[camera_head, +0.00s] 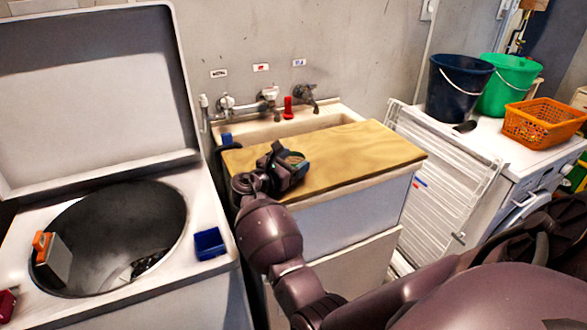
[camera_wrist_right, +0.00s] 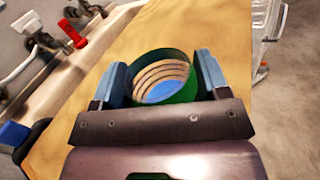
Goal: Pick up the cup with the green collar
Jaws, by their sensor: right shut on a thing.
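The cup with the green collar (camera_wrist_right: 162,74) shows in the right wrist view, with a green rim, a cream ringed inside and a blue bottom. It sits between the two blue-grey fingers of my right gripper (camera_wrist_right: 163,82), which is shut on it. In the head view my right gripper (camera_head: 288,163) is over the left part of the wooden board (camera_head: 350,152), and a little of the cup (camera_head: 297,158) shows at its fingers. I cannot tell whether the cup touches the board. My left gripper is not in view.
A red object (camera_head: 288,106) and taps (camera_head: 268,97) stand behind the board, by the sink. An open top-loading washer (camera_head: 205,190) with a blue box (camera_head: 209,243) is at left. Buckets and an orange basket (camera_head: 543,123) stand at right. The board's right part is clear.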

